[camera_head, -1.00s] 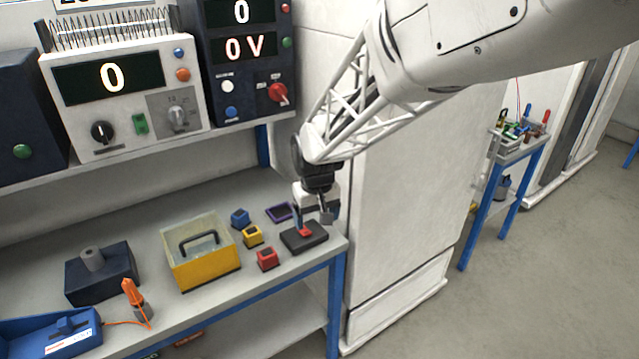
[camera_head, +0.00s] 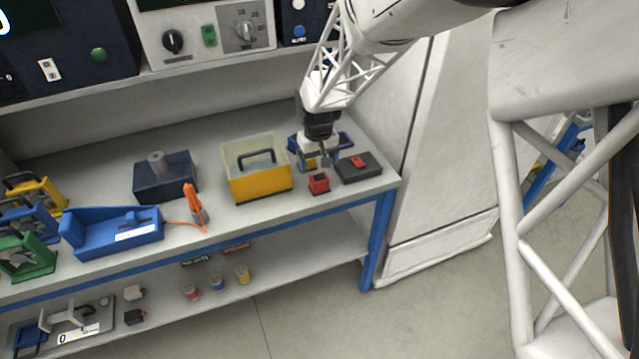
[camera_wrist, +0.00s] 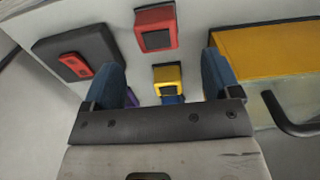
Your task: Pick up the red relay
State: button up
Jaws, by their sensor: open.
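The red relay (camera_head: 319,184), a small red block with a dark top, stands on the workbench near its front edge. It also shows at the top of the wrist view (camera_wrist: 156,40). My gripper (camera_head: 317,162) is above the bench just behind the red relay, pointing down. In the wrist view its two blue fingers (camera_wrist: 163,78) are apart with nothing held. A yellow relay (camera_wrist: 168,76) appears in the gap between them, with a blue one (camera_wrist: 172,99) partly hidden behind the gripper body. The red relay lies beyond the fingertips, apart from them.
A dark box with a red switch (camera_head: 372,172) is right of the red relay. A yellow case with a clear top and handle (camera_head: 256,186) stands to the left. Farther left are a dark blue block (camera_head: 165,181) and an orange-handled tool (camera_head: 191,201). The instrument shelf (camera_head: 200,66) overhangs the back.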

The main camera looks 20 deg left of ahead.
aim_at(319, 178)
jog(key=shift+f, duration=1.3)
jog(key=shift+f, duration=0.15)
jog(key=shift+w+d+f, duration=0.1)
jog(key=shift+d+f, duration=0.05)
jog(key=shift+f, duration=2.3)
jog(key=c, duration=1)
jog(key=shift+c, duration=0.2)
jog(key=shift+r, duration=0.15)
